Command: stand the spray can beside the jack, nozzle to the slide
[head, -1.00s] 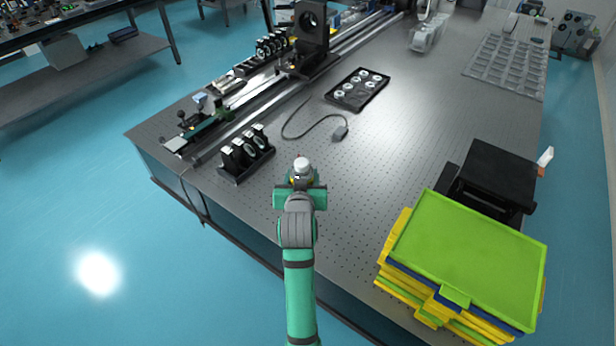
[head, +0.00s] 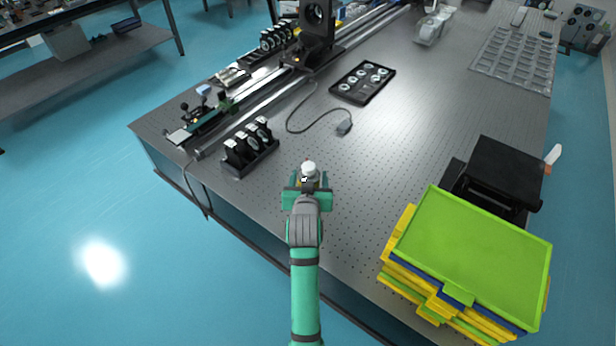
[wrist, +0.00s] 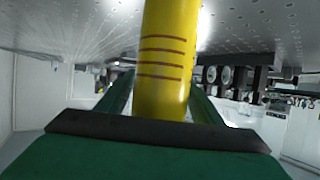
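The spray can is yellow with brown stripes in the wrist view (wrist: 166,60). In the head view its white cap (head: 309,168) shows above my gripper (head: 308,188), and most of its body is hidden. My gripper's green fingers (wrist: 163,104) lie on both sides of the can and appear shut on it. The can is over the near part of the table; I cannot tell whether its base touches the top. The black jack (head: 507,166) stands to the right, apart from the can. Long metal slide rails (head: 272,97) run along the table's left side.
A stack of trays with a lime-green top one (head: 470,255) stands in front of the jack. A black holder with optics (head: 250,150) is left of my gripper. Perforated tabletop (head: 410,140) between can and jack is clear.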

